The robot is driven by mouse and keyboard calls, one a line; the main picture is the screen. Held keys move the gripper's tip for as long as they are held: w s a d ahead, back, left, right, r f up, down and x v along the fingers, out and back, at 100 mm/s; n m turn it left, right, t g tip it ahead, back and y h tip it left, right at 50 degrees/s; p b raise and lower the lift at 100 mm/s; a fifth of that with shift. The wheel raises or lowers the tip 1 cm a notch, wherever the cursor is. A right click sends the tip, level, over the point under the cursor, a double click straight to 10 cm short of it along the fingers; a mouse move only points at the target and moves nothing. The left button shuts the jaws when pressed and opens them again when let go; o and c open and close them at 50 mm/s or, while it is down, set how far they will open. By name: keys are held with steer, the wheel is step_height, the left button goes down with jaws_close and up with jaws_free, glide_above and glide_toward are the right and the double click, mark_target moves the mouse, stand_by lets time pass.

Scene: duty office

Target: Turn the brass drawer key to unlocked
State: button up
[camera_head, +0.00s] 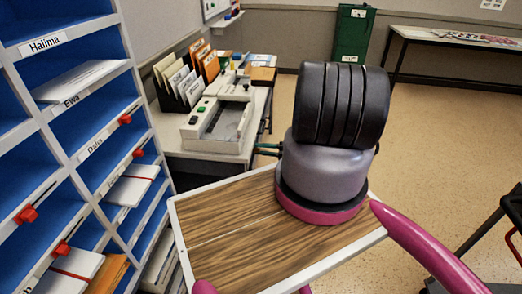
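I see no brass drawer key and no drawer lock in the head view. My gripper is not in view either; only thick dark and grey links of my arm show, right of the middle. They hide part of the floor and whatever lies behind them. A grey desk (207,170) stands behind and left of my arm. No drawer front can be made out on it. A small dark green piece shows beside my arm near the desk's right side, too small to tell what it is.
Blue pigeonholes (95,95) with name labels and red tags fill the left side. A pale machine (222,125) and upright folders (184,84) stand on the desk. A green cabinet (353,33) and a long table (455,40) stand at the back.

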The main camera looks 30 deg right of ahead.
steer(key=v, duration=1)
steer(key=shift+s+d, duration=0.2)
steer(key=shift+d, duration=0.1)
